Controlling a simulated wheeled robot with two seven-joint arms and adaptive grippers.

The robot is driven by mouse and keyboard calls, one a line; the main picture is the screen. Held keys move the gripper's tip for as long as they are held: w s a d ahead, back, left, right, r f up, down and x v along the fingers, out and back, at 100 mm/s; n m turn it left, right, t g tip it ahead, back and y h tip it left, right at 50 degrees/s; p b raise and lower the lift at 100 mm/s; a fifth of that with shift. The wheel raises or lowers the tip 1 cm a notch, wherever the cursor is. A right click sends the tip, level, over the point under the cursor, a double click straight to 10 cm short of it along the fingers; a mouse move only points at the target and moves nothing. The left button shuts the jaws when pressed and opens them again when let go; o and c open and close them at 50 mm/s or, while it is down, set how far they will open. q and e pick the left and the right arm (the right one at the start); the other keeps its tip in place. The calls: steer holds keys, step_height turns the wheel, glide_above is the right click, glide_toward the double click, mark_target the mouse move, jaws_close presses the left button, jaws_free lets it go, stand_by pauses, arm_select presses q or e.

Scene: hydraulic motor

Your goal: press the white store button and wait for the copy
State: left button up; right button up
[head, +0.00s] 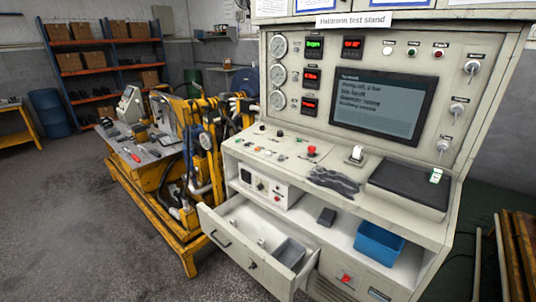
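The test stand (335,20) fills the right half of the head view, with a sign at its top. Its dark screen (383,108) shows several lines of text, too small to read surely. A white round button or lamp (388,50) sits above the screen, left of a green one (412,51) and a red one (438,52). Small buttons (268,152) line the sloping console, some of them pale; I cannot read their labels or tell which is the store button. No paper copy can be made out. Neither of my grippers is in view.
A red mushroom button (311,151), dark gloves (333,180) and a flat black box (410,186) are on the console. An open drawer (258,247) juts out at front. A blue bin (379,242) is on the lower shelf.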

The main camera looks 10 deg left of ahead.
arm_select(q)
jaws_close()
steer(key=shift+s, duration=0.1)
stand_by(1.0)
